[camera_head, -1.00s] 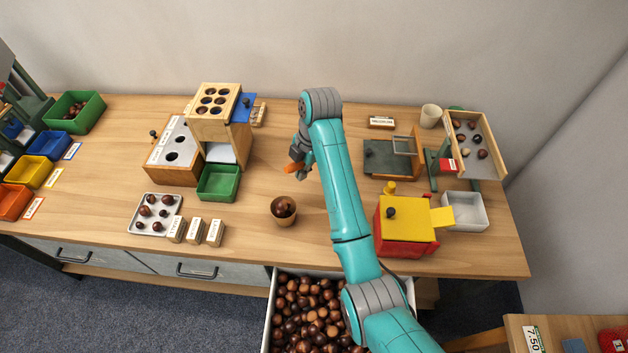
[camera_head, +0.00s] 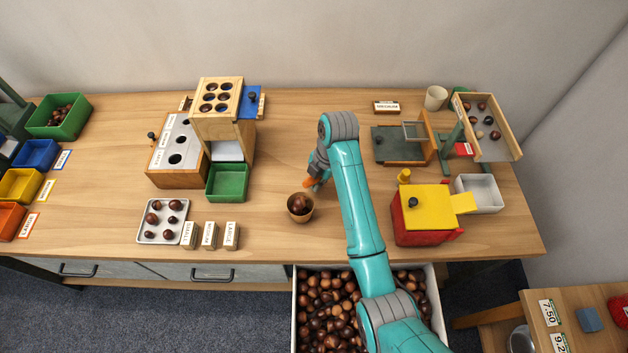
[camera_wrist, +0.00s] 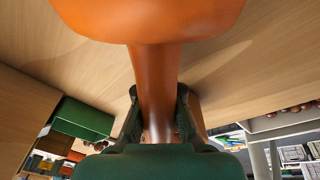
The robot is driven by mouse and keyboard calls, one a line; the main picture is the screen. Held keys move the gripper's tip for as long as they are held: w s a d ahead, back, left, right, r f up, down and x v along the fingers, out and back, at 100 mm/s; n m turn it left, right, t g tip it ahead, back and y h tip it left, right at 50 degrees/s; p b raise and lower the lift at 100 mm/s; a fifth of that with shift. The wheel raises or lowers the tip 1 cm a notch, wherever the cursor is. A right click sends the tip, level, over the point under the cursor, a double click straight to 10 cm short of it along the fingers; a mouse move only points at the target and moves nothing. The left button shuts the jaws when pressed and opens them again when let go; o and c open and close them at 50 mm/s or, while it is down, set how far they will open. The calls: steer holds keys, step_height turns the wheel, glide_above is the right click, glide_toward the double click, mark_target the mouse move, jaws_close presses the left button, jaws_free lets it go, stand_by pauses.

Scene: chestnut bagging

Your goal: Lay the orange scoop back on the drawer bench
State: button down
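The orange scoop (camera_wrist: 155,60) is in my gripper (camera_wrist: 158,115); the dark fingers are on either side of its handle in the wrist view. My arm hides most of my gripper (camera_head: 315,180) there. The scoop is close over the bare wooden top of the drawer bench (camera_head: 270,180); I cannot tell whether it touches.
A green bin (camera_head: 227,183) and a tray of chestnuts (camera_head: 150,235) are to the left. A red and yellow box (camera_head: 425,215) stands to the right. An open drawer full of chestnuts (camera_head: 296,310) is below my arm.

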steer(key=shift+f, duration=0.6)
steer(key=c, duration=1.3)
jaws_free()
steer(key=shift+r, duration=0.15)
